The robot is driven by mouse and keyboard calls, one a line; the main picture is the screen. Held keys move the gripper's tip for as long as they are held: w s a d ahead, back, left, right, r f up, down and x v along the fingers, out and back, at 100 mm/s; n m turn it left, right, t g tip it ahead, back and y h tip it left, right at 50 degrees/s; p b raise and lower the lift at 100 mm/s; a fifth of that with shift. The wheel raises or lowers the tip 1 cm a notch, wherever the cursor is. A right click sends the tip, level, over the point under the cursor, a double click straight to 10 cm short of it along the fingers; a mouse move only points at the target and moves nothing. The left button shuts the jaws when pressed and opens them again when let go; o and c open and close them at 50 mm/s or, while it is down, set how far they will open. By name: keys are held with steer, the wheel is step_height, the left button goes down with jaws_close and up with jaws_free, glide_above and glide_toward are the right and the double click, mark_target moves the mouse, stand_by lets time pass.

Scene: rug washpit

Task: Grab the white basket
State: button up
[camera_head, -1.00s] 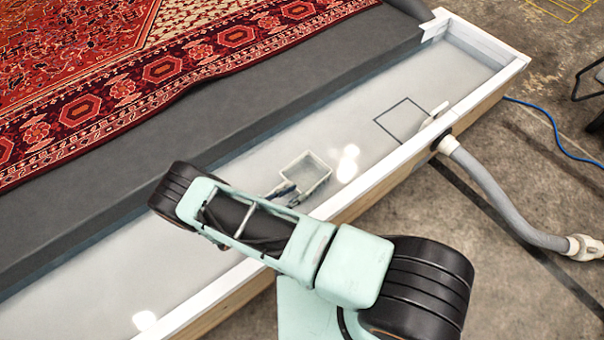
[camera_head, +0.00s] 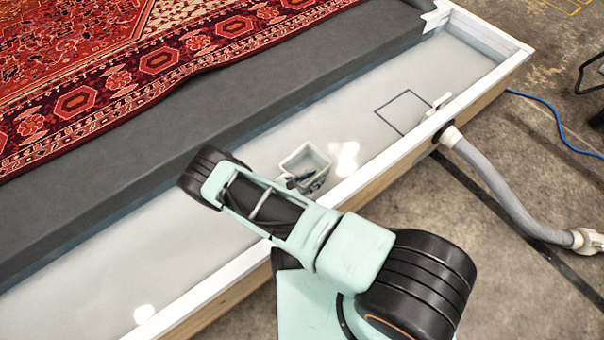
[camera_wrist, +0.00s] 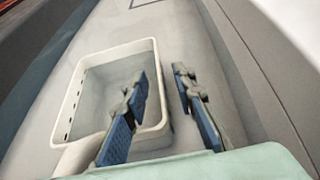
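The white basket (camera_head: 306,158) is in the pale trough, just beyond the end of my arm in the head view. In the wrist view the basket (camera_wrist: 112,78) is open-topped and empty-looking, with slots along its left wall and a stub like a handle at lower left. My gripper (camera_wrist: 160,72) is open, its fingers on either side of the basket's right wall. The left finger is over the inside and the right finger is outside. I see gaps between the fingers and the wall. In the head view my gripper (camera_head: 299,182) is at the basket's near side, partly hidden.
The trough's white rim (camera_head: 385,170) runs along the near side. A dark square outline (camera_head: 376,109) is on the trough floor to the right of the basket. A grey hose (camera_head: 500,195) joins the rim at the right. A patterned rug (camera_head: 120,85) lies on the dark platform behind.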

steer(key=shift+w+d+f, duration=0.15)
steer(key=shift+d, duration=0.05)
jaws_close()
stand_by(0.3)
